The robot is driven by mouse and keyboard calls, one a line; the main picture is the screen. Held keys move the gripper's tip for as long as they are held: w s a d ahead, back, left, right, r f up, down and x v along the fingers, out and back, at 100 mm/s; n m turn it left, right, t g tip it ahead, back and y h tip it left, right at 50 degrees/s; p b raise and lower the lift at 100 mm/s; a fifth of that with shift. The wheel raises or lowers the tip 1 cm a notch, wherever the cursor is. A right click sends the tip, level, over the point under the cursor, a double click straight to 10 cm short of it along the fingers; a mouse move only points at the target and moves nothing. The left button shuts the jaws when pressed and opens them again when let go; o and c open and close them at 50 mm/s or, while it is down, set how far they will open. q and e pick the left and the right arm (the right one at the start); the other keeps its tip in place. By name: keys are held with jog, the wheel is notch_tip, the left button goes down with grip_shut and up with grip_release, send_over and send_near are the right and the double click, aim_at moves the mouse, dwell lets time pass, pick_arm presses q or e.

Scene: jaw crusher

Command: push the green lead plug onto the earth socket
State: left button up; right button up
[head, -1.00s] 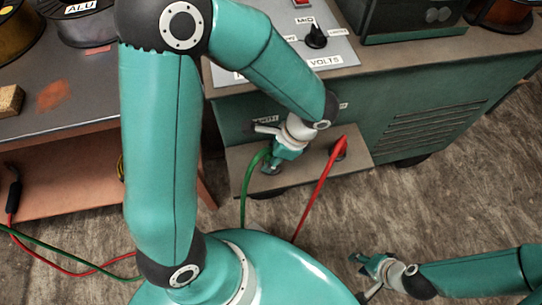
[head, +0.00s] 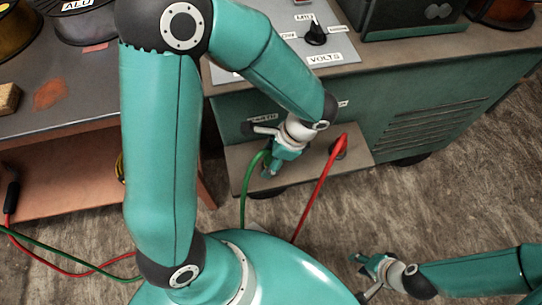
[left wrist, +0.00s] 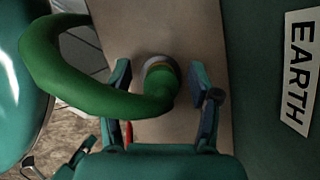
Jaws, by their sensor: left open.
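The green lead plug (left wrist: 163,84) stands between the two fingers of my left gripper (left wrist: 163,85) in the left wrist view. The fingers are open, with a gap to the plug on each side. The plug's far end meets a pale ring, the earth socket (left wrist: 157,62), on the tan ledge; how deep it sits is hidden. In the head view my left gripper (head: 274,164) is over the ledge, with the green lead (head: 247,190) curving down beside it. My right gripper (head: 368,271) is low at the right, away from the sockets; its jaws are too small to judge.
A red lead (head: 320,187) rises to a red plug (head: 340,145) on the same ledge (head: 355,163), right of my left gripper. An EARTH label (left wrist: 299,72) is on the green cabinet (head: 400,120). A bench with spools stands at the left.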

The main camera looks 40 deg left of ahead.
pick_arm(q)
jog(key=shift+r, duration=0.1)
jog(key=v, duration=1.1)
jog(key=shift+d+r, duration=0.25)
jog(key=shift+r, duration=0.05)
jog(key=shift+w, duration=0.15)
